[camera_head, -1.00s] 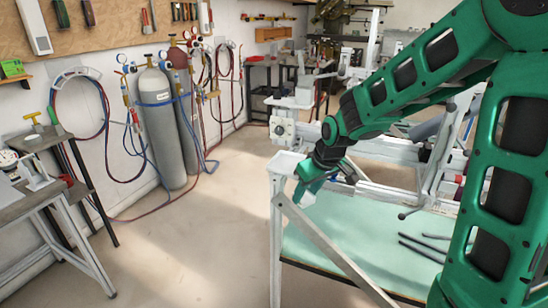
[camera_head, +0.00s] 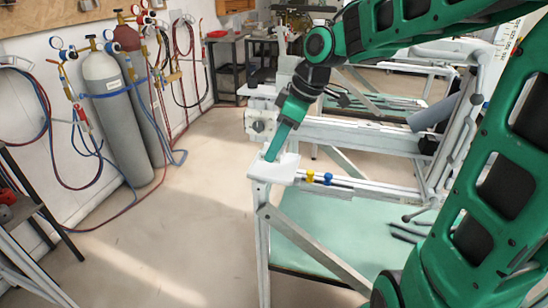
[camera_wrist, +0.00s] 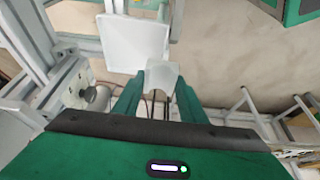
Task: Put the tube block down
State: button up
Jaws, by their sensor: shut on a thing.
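My gripper (camera_wrist: 160,88) is shut on a small pale tube block (camera_wrist: 161,75), held between its green fingertips in the wrist view. In the head view my gripper (camera_head: 272,153) points down at the white plate (camera_head: 283,176) on the jig's near left corner. The block blends into the white there and I cannot make it out. In the wrist view the plate (camera_wrist: 135,40) shows beyond the block, up and to the left. I cannot tell whether the block touches the plate.
A white frame (camera_head: 360,131) runs right from the plate, with a yellow knob (camera_head: 310,176) and a blue knob (camera_head: 328,178) beside it. A green tabletop (camera_head: 330,230) lies below. Gas cylinders (camera_head: 110,110) stand left; the floor between is clear.

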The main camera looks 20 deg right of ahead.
jog(key=w+f, duration=0.1)
jog(key=w, duration=0.1)
jog(key=w+d+f, duration=0.2)
jog(key=w+f, duration=0.1)
jog(key=shift+w+d, duration=0.2)
jog(key=shift+w, duration=0.15)
jog(key=shift+f, duration=1.9)
jog(key=shift+f, duration=0.1)
jog(key=o, duration=1.1)
jog(key=v, duration=1.2)
